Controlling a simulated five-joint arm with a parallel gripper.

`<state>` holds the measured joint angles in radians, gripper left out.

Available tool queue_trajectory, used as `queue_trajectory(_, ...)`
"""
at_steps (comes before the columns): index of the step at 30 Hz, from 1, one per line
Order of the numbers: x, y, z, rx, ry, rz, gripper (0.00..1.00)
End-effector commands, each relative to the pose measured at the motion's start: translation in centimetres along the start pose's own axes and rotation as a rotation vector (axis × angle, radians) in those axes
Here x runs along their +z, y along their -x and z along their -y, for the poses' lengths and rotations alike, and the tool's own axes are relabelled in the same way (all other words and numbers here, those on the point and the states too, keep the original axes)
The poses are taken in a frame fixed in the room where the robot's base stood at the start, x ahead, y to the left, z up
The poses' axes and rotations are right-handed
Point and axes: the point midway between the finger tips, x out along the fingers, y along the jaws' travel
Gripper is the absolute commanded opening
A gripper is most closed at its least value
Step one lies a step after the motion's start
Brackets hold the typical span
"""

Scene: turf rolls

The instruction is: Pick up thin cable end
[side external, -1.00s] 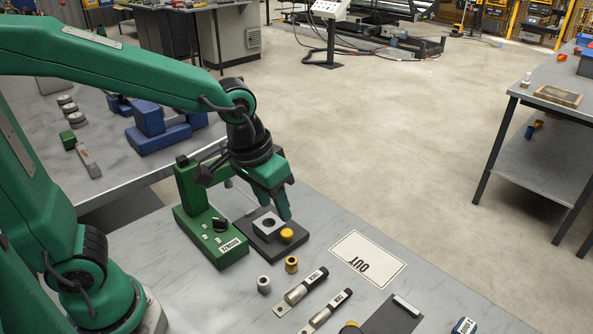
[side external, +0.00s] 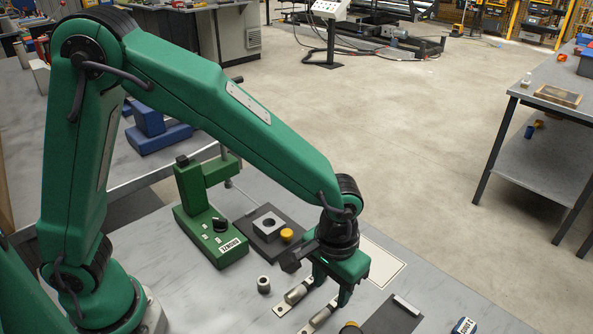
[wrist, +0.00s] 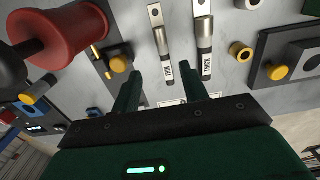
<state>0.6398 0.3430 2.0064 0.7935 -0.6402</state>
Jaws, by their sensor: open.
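The thin cable end (side external: 319,319) lies on the grey bench in the side view, partly covered by my gripper. In the wrist view it (wrist: 162,45) is the left of two metal cable ends, with a flat holed tip and a white label at its near end. The other, thick cable end (wrist: 204,40) lies beside it on the right; it also shows in the side view (side external: 298,293). My gripper (side external: 331,292) is open and empty above the labelled ends. In the wrist view its fingers (wrist: 163,77) appear either side of the thin one; contact cannot be seen.
A dark plate with a yellow knob (wrist: 118,64) lies left of the thin cable end in the wrist view, near a red handle (wrist: 60,32). The OUT mat (side external: 388,264) is partly covered.

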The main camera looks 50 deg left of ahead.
Motion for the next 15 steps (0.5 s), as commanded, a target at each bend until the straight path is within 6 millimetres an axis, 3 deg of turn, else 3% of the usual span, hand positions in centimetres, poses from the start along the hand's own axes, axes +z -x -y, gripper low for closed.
queue_trajectory(15, -0.1, -2.6, 0.1, 0.001, 0.0, -0.001, 0.44)
